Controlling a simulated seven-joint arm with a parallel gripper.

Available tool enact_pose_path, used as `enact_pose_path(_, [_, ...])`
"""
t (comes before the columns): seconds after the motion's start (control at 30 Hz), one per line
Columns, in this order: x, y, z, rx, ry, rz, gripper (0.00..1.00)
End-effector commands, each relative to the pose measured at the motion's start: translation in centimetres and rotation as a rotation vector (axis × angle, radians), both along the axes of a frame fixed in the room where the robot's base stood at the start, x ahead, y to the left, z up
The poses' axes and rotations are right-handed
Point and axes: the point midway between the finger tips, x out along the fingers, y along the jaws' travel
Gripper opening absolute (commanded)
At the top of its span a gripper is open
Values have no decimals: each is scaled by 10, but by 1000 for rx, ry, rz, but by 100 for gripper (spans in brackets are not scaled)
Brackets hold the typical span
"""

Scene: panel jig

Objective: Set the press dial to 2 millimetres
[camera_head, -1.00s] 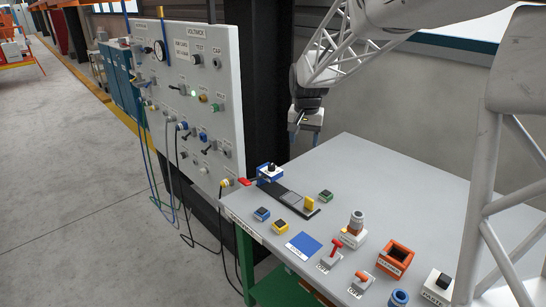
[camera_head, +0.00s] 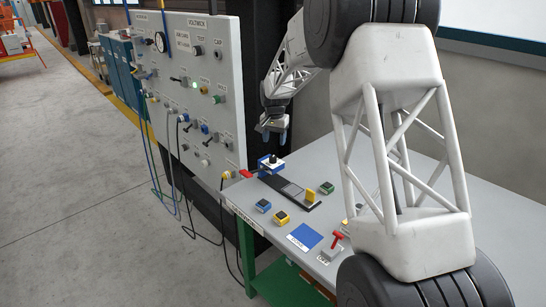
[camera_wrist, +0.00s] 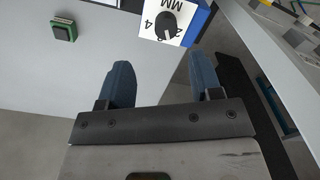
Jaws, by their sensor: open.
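The press dial is a black knob (camera_wrist: 167,25) on a white plate (camera_wrist: 182,38) fixed to a blue block (camera_wrist: 199,18). The plate shows the marks 2, 4 and MM, upside down in the wrist view. I cannot tell exactly which mark the knob points at. In the head view the blue block (camera_head: 265,170) with its black knob (camera_head: 272,159) stands at the table's far left corner. My gripper (camera_head: 274,136) is open and empty, above and apart from the dial. In the wrist view the dial lies beyond the blue fingertips of my gripper (camera_wrist: 165,80).
A dark strip with a yellow block (camera_head: 309,195) runs from the dial. A green button block (camera_head: 327,187) is to its right; it also shows in the wrist view (camera_wrist: 63,30). The upright panel (camera_head: 195,80) with knobs and cables stands left. My arm covers the table's right part.

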Motion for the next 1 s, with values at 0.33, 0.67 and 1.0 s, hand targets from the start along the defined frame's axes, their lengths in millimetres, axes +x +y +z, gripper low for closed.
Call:
enact_pose_path(0.33, [9, 6, -9, -1, 3, -5, 59])
enact_pose_path(0.67, [8, 6, -13, -1, 4, -5, 59])
enact_pose_path(1.0, [8, 6, -43, -1, 6, -5, 59])
